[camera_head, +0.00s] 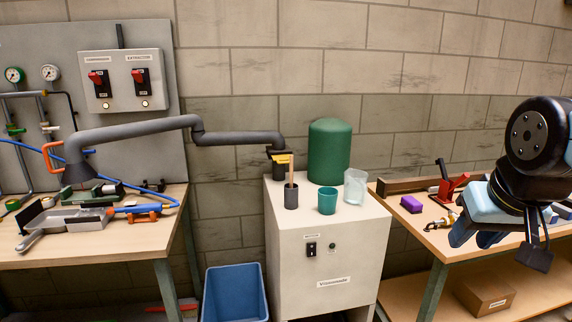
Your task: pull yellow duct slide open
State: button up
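The yellow duct slide (283,158) is a small flat yellow piece on the grey extraction duct (240,138). It sits where the duct drops behind the white cabinet's (328,240) top, near a dark cup. I cannot tell how far the slide stands out of the duct. My gripper (473,237) is at the right, in front of the right workbench and far from the slide. Its blue fingers point down and left, and I see nothing held. Seen from this angle, the gap between the fingers is not clear.
On the cabinet stand a dark cup with a stick (291,198), a teal cup (327,201), a clear glass (355,187) and a green cylinder (330,152). A blue bin (235,293) stands on the floor. Benches with tools (100,250) flank the cabinet.

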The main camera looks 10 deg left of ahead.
aim_at(281, 157)
jog(key=i, duration=1)
